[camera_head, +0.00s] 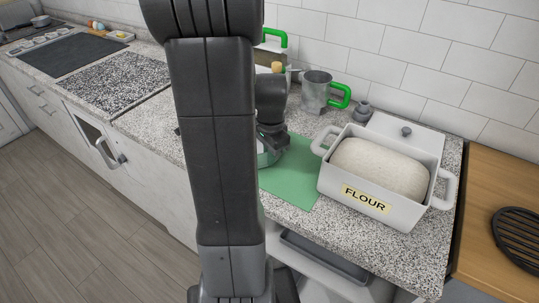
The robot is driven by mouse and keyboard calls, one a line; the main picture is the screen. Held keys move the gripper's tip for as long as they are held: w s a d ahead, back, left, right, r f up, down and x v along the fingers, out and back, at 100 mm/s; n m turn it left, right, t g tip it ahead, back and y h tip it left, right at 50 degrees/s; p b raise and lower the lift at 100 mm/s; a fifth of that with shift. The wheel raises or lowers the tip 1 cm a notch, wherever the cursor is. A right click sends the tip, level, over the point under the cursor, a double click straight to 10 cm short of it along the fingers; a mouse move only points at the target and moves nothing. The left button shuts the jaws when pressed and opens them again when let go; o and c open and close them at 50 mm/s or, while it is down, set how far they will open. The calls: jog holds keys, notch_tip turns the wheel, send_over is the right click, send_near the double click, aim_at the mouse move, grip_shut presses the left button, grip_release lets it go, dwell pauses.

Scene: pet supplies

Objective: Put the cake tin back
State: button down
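My arm crosses the middle of the view and hides much of the counter. My gripper (271,142) points down over the green mat (292,181), partly behind the arm. I cannot make out a cake tin for sure. A dark grey tray-like thing (325,258) lies below the counter's front edge.
A white box labelled FLOUR (395,212) holds a pale mound (381,168) on the counter's right. Behind stand a metal cup with a green handle (316,90) and a white lid (395,128). A wooden board (490,190) and black trivet (519,238) lie far right.

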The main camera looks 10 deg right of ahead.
jog(key=shift+f, duration=0.1)
jog(key=c, duration=2.1)
grip_release()
jog(key=shift+f, duration=0.1)
jog(key=o, duration=0.5)
jog(key=shift+c, duration=0.2)
notch_tip(320, 180, up, 12)
jog(key=shift+s+r, duration=0.2)
notch_tip(320, 180, down, 13)
jog(key=shift+w+r, duration=0.1)
jog(key=shift+w, duration=0.05)
jog(key=shift+r, duration=2.15)
